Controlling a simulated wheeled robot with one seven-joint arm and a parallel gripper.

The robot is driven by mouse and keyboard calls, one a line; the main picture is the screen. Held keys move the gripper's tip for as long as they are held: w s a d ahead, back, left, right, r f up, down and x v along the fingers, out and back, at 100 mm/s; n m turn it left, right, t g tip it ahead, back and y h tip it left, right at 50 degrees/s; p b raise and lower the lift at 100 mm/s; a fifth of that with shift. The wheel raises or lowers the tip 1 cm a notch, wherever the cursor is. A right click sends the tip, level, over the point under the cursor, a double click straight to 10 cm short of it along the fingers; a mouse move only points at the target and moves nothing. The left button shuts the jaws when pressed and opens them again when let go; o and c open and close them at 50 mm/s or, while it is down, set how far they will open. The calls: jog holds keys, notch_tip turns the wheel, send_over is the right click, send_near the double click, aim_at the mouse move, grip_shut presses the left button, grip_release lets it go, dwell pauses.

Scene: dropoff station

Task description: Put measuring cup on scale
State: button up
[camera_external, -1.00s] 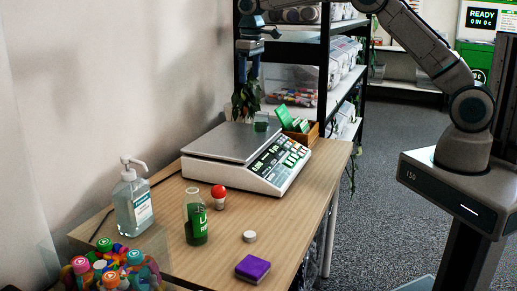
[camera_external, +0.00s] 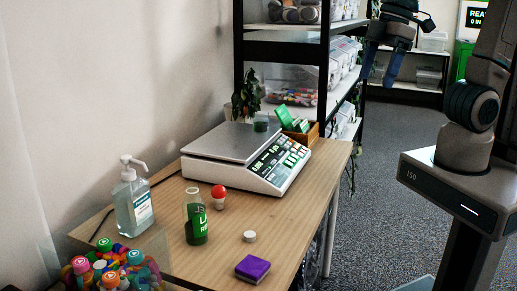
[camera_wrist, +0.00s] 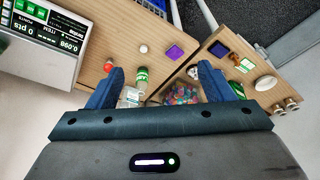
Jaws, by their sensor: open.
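The white scale (camera_external: 215,147) with a grey metal plate stands at the back of the wooden table. A small greenish see-through cup (camera_external: 261,124), perhaps the measuring cup, shows at the plate's far corner; I cannot tell surely whether it rests on the plate or behind it. In the wrist view the scale's display (camera_wrist: 58,40) seems to read 0.098. My gripper (camera_external: 381,72) is open and empty, high up to the right of the scale and clear of the table. Its two blue fingers stand wide apart in the wrist view (camera_wrist: 160,80).
On the table (camera_external: 290,215) are a sanitizer bottle (camera_external: 132,205), green-labelled bottle (camera_external: 196,222), red-topped piece (camera_external: 219,196), white cap (camera_external: 249,236) and purple block (camera_external: 253,268). A plant (camera_external: 246,98) and black shelf rack (camera_external: 324,70) stand behind. Floor at right is open.

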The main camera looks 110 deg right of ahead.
jog(key=s+a+f+n, duration=0.1)
jog(key=s+a+f, duration=0.2)
jog(key=s, duration=0.3)
jog(key=shift+s+a+f+y, duration=0.3)
jog(key=shift+a, duration=0.3)
